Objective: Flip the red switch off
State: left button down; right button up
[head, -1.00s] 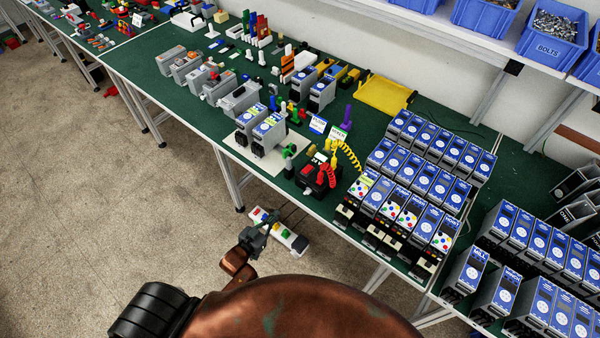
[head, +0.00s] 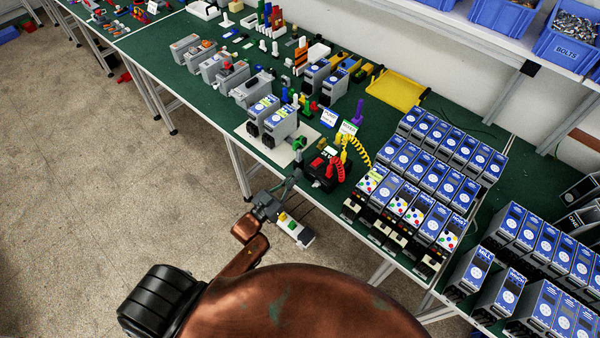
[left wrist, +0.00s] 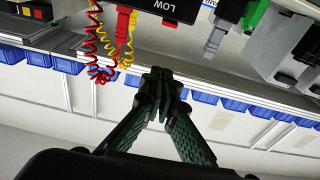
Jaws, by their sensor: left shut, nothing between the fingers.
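A black box (head: 316,183) with red parts on top stands at the front edge of the green table, and red and yellow coiled cables run to it. A small red part (head: 318,162) on it may be the red switch, but it is too small to be sure. My left gripper (head: 295,177) is shut and empty, just off the table edge near the box. Its closed fingertips (left wrist: 160,80) show apart from the red piece. My right gripper is not in view.
Rows of blue-faced units (head: 412,190) stand close to the right of the box. Two grey units (head: 272,122) on a white sheet stand to its left. The table's front edge (head: 350,222) lies close to my left arm. Floor space in front is clear.

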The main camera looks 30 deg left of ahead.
pick_arm(q)
jog(key=r+p, duration=0.1)
jog(key=r, duration=0.1)
send_over(310, 170)
jog(key=shift+w+f, duration=0.2)
jog(key=shift+w, duration=0.1)
jog(key=f, duration=0.3)
jog(key=shift+s, duration=0.2)
jog(key=shift+s+f, duration=0.15)
jog(key=shift+f, duration=0.45)
